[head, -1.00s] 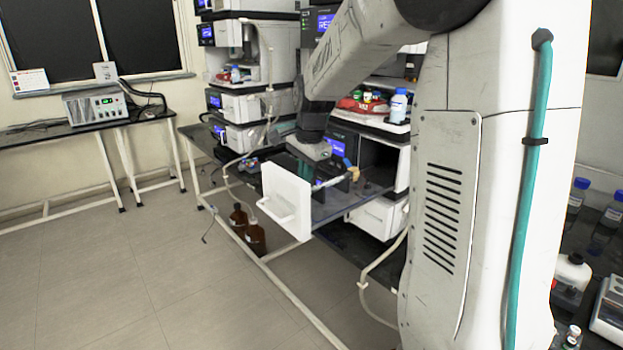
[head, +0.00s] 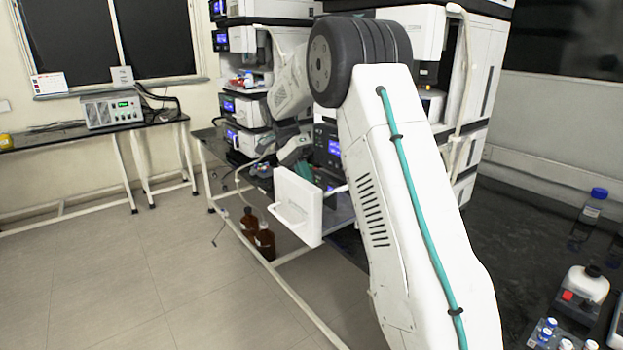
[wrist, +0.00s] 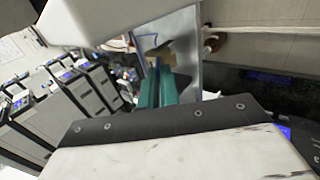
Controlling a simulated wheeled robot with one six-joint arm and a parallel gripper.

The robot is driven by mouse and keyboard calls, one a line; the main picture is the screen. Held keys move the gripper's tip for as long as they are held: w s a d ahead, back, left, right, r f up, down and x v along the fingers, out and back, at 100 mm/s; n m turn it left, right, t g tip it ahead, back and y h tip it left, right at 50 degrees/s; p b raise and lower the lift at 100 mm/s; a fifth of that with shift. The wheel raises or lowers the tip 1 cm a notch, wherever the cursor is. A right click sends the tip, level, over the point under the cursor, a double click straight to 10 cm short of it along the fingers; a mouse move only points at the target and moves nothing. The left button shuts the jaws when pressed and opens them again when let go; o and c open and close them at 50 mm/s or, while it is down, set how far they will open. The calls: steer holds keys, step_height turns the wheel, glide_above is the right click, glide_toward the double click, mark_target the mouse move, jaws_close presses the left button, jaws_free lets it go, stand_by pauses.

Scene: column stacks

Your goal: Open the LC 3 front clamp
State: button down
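The pulled-out drawer with the white front and handle (head: 297,206) stands open in the head view. A pale column (head: 337,190) shows just behind its front. My gripper (head: 304,172) is over the drawer, just behind the front panel, partly hidden by it. In the wrist view the two teal fingers (wrist: 158,72) are close together and point into the drawer tray (wrist: 188,50). A tan piece (wrist: 158,52), perhaps the front clamp, lies just beyond the fingertips. I cannot tell whether they touch it, whether it is open, or whether anything is between them.
Brown bottles (head: 264,240) stand below the drawer by the bench frame. Stacked instruments (head: 240,108) rise behind it. My own arm hides much of the bench on the right. The floor at left is clear.

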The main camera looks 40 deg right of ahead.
steer(key=shift+w+f+g, duration=0.15)
steer(key=shift+w+g, duration=0.1)
steer(key=shift+g, duration=0.15)
stand_by(0.3)
steer(key=c, duration=1.6)
jaws_free()
steer(key=shift+a, duration=0.1)
